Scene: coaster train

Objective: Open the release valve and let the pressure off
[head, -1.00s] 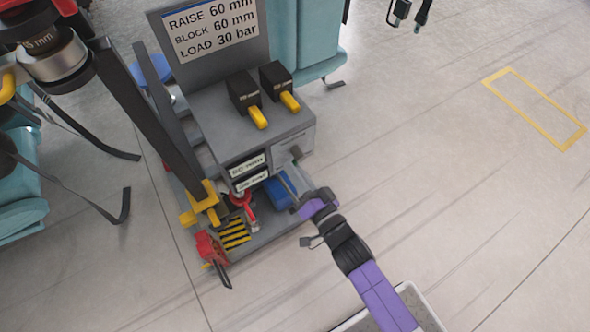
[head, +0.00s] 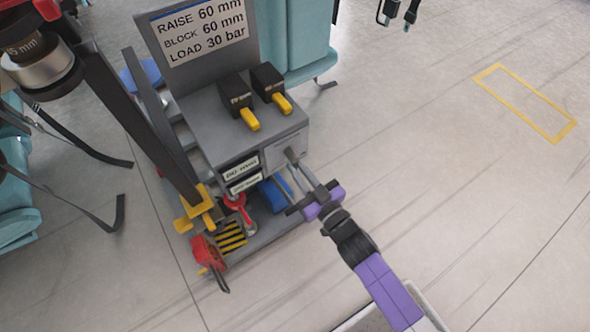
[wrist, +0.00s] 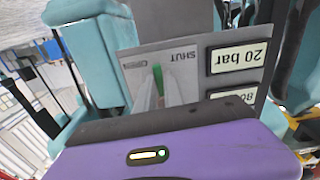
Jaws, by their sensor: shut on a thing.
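The release valve's green lever (wrist: 158,78) shows in the wrist view on a grey panel (wrist: 178,72), beside printing that reads SHUT (wrist: 183,57) and a smaller blurred label. My gripper (wrist: 152,95) is shut on the lever, with pale fingers at its sides. In the head view, my gripper (head: 291,163) reaches the right front side of the grey console (head: 200,105). The lever is too small to make out there. Upside down in the wrist view, one readout (wrist: 238,57) says 20 bar. A second readout (wrist: 236,97) starts with 80 and is partly hidden by my gripper body.
The sign (head: 198,30) reads raise 60 mm, block 60 mm, load 30 bar. Two black boxes with yellow levers (head: 249,119) stand on the console. A red-handled item (head: 208,253) and a striped plate (head: 231,237) sit low in front.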

